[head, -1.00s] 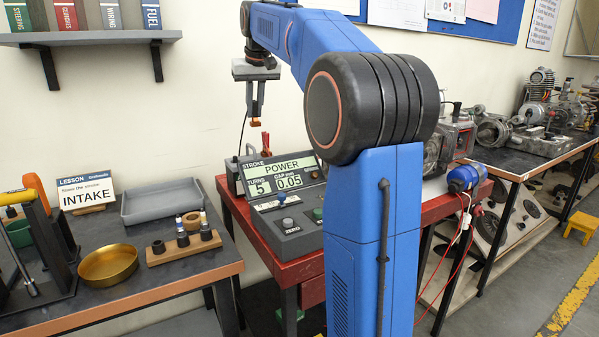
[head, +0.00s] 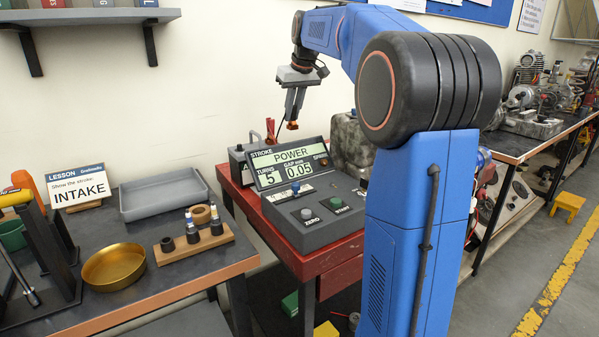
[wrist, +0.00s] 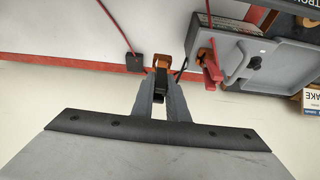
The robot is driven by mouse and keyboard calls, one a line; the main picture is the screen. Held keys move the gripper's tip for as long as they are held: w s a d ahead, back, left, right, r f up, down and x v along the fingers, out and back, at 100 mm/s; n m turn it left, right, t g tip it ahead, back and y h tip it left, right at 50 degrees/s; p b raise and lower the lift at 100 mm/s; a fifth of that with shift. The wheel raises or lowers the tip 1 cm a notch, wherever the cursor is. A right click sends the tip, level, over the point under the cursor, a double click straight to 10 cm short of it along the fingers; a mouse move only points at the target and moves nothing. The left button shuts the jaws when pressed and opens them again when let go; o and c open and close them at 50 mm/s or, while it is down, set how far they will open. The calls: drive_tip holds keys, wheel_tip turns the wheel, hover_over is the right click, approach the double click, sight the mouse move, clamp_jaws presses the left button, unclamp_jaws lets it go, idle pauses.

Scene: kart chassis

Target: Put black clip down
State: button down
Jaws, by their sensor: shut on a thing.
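My gripper (head: 291,118) hangs in the air above the back of the console in the head view, tilted a little. It is shut on the black clip, a dark piece with an orange-copper tip. In the wrist view the clip (wrist: 160,84) shows between the two grey fingers of my gripper (wrist: 160,98), its copper end pointing away from the wrist. In the head view only the copper end of the clip (head: 292,126) shows clearly below the fingers. The clip appears clear of any surface.
A red clip (head: 270,127) stands on a grey box (head: 238,160) left of my gripper; it also shows in the wrist view (wrist: 210,68). The console (head: 315,205) reads POWER on a red bench (head: 285,262). A grey tray (head: 163,197) and brass bowl (head: 113,267) lie left.

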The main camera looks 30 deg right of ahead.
wheel_tip(320, 180, down, 13)
drive_tip(key=shift+a+f, duration=0.1)
drive_tip(key=shift+f, duration=0.05)
idle(0.5)
drive_tip(key=shift+f, duration=0.2)
drive_tip(key=c, duration=1.7)
unclamp_jaws()
drive_tip(key=shift+c, duration=0.2)
drive_tip(key=shift+r, duration=0.1)
drive_tip(key=v, duration=1.2)
drive_tip(key=shift+s+r, duration=0.1)
